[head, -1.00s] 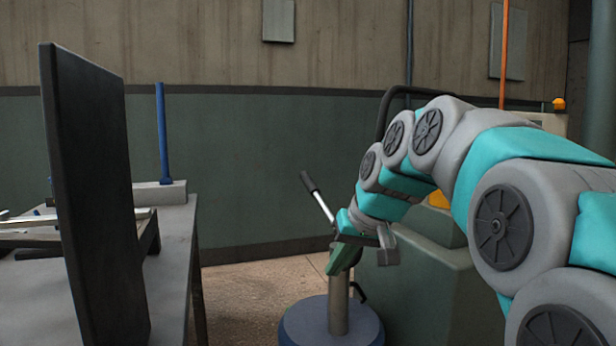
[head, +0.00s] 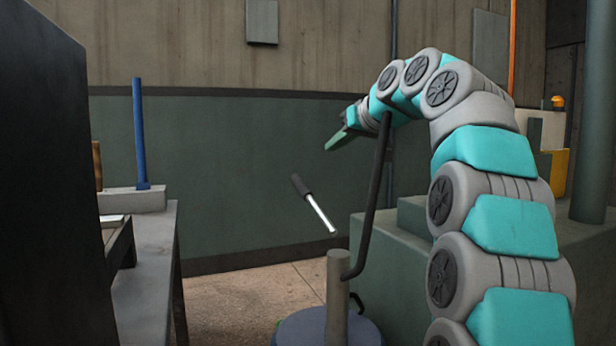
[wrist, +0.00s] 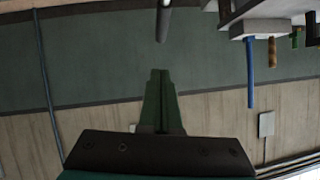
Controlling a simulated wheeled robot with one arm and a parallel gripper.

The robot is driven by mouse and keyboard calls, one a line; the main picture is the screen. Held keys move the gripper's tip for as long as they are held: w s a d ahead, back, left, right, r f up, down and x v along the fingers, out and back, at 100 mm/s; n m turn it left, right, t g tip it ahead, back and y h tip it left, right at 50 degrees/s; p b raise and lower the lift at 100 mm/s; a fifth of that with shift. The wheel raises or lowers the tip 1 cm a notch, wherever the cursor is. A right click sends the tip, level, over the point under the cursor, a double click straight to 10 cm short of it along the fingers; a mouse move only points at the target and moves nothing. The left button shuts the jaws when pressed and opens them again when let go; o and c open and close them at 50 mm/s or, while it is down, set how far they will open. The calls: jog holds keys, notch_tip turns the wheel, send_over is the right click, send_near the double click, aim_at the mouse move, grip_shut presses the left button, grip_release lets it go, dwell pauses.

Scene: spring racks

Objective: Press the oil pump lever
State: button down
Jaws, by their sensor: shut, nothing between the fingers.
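The oil pump stands in the middle of the head view, a grey post (head: 338,290) on a round blue drum (head: 300,330). Its lever (head: 316,208) slants up to the left, a bright metal rod ending in a black grip (head: 300,186). My gripper (head: 335,143) is raised above the lever and to its right, apart from it. Its green fingers are together and empty. In the wrist view the closed fingers (wrist: 160,78) point toward the black grip (wrist: 163,24), with a gap between. The join of rod and post is not clear.
A grey bench (head: 155,240) with a blue upright rod (head: 139,135) stands at the left, behind a large dark panel (head: 45,190). A green-grey machine block (head: 400,260) stands at the right, with a dark bent bar in front. Floor between bench and drum is clear.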

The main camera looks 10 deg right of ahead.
send_near(302, 180)
jog(key=w+r, duration=0.1)
jog(key=w, duration=0.3)
jog(key=shift+w+a+f+b, duration=0.15)
jog(key=shift+a+f, duration=0.15)
jog(key=shift+f, duration=0.3)
jog(key=shift+w+a+f+b, duration=0.1)
jog(key=shift+a+f, duration=0.25)
jog(key=shift+f, duration=0.2)
jog(key=shift+w+a+f+b, duration=0.15)
jog(key=shift+a+f, duration=0.15)
jog(key=shift+f, duration=0.3)
